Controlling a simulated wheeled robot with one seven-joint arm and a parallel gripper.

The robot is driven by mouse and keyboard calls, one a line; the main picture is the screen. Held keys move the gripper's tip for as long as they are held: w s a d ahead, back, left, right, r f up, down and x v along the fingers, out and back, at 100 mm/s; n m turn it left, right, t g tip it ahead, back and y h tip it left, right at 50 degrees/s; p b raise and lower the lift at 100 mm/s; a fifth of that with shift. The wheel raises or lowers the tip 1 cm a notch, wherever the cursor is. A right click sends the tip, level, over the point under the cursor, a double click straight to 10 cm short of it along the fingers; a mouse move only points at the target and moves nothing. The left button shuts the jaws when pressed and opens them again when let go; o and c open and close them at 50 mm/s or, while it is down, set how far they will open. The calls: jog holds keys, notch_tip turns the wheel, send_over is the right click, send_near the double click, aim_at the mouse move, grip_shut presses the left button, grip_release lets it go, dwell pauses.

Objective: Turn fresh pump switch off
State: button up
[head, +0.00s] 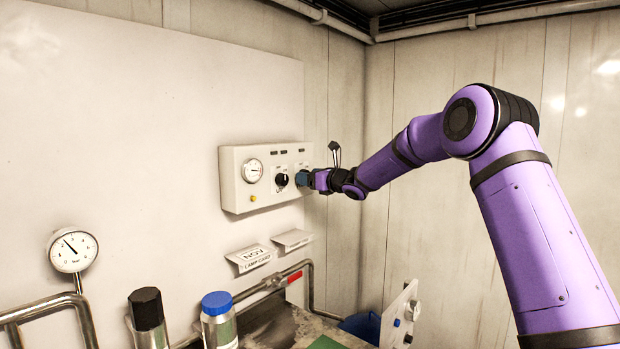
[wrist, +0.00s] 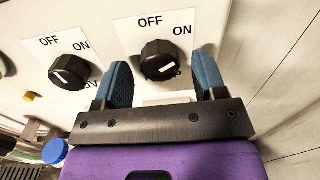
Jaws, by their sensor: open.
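A white control panel (head: 238,197) is mounted on the wall. In the wrist view it carries two black rotary switches, each marked OFF and ON. The right switch (wrist: 157,58) is between the two blue fingers of my gripper (wrist: 162,62), which are open on either side of it with a gap visible on the right. Its white mark shows on the lower right of its face. The left switch (wrist: 69,72) is outside the left finger, with its white mark at lower left. The name labels below are mostly hidden, so I cannot tell which is the fresh pump switch.
The panel has a round gauge (head: 252,171) and a yellow button (head: 253,199). Below are paper labels (head: 249,257), metal pipes, a blue-capped bottle (head: 217,304) and a black-capped bottle (head: 147,310). Another gauge (head: 73,250) stands at left. The right wall is bare.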

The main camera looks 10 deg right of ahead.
jog(key=c, duration=0.9)
jog(key=shift+c, duration=0.2)
jog(key=shift+n, duration=0.5)
jog(key=n, duration=1)
jog(key=shift+f+n, duration=0.1)
jog(key=shift+n, duration=0.6)
jog(key=o, duration=0.9)
